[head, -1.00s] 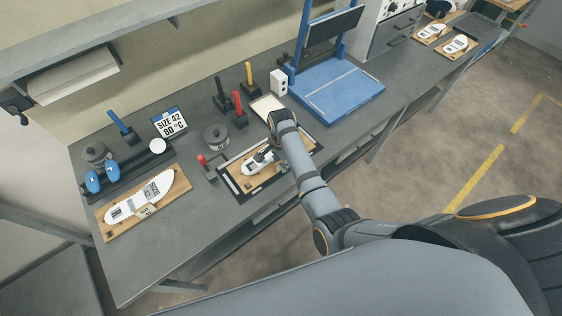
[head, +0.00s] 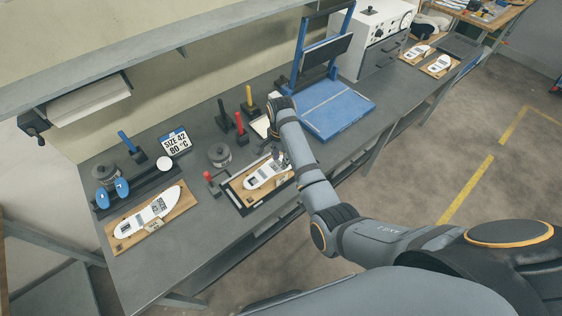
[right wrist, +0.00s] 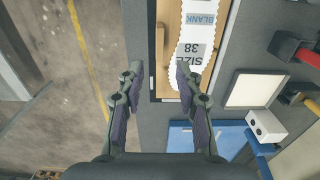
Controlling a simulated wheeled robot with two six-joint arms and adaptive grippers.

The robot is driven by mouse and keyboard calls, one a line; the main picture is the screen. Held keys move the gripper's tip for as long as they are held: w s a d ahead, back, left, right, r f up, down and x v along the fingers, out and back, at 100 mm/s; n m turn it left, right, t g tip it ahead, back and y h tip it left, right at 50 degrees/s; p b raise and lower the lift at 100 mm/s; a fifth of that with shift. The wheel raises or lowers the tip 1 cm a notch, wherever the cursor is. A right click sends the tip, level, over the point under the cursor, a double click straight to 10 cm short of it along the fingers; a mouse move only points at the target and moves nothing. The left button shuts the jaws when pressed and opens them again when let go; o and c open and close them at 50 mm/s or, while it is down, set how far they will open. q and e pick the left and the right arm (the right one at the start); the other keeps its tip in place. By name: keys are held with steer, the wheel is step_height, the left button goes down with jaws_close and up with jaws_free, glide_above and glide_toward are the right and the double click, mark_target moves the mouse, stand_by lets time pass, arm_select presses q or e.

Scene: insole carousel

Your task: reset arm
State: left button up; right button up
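My right gripper (head: 278,154) is above a wooden board with a black frame (head: 238,197), over the far end of a white insole (head: 264,175). In the right wrist view its two fingers are spread with an empty gap between the tips (right wrist: 157,76), so the right gripper is open. The insole (right wrist: 195,40) in that view reads "BLANK" and "SIZE 38" and lies on its board beside the right fingertip. My left gripper is not in view.
A blue press (head: 335,108) stands right of the board. At left are a second board with an insole (head: 150,212), a "SIZE 42 80 °C" sign (head: 175,142) and blue pads (head: 112,193). Upright-handled tools (head: 240,125) stand behind. A shelf (head: 200,42) overhangs the bench.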

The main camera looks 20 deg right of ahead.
steer(key=s+d+f+n+t, duration=0.25)
steer(key=s+d+n, duration=0.4)
steer(key=s, duration=0.55)
steer(key=s+d+r+n+t, duration=0.1)
steer(key=s+r+n, duration=0.25)
steer(key=s, duration=0.25)
steer(key=s+d+r+n, duration=0.1)
steer(key=s+r+n, duration=0.2)
steer(key=s+n, duration=0.25)
steer(key=s+d+f+b, duration=0.1)
steer(key=f+b, duration=0.2)
steer(key=f, duration=0.9)
steer(key=s+d+f+m+g+h+b, duration=0.1)
steer(key=f+b, duration=0.1)
steer(key=f, duration=1)
steer(key=s+d+f+b, duration=0.1)
steer(key=f+b, duration=0.2)
steer(key=f, duration=0.8)
arm_select(q)
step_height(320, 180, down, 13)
steer(key=b, duration=0.5)
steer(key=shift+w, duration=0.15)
arm_select(e)
steer(key=s+f+g, duration=0.1)
steer(key=s+f, duration=1.7)
steer(key=f, duration=0.3)
steer(key=shift+s+d+f, duration=0.2)
steer(key=shift+d+f, duration=0.1)
steer(key=shift+d, duration=0.1)
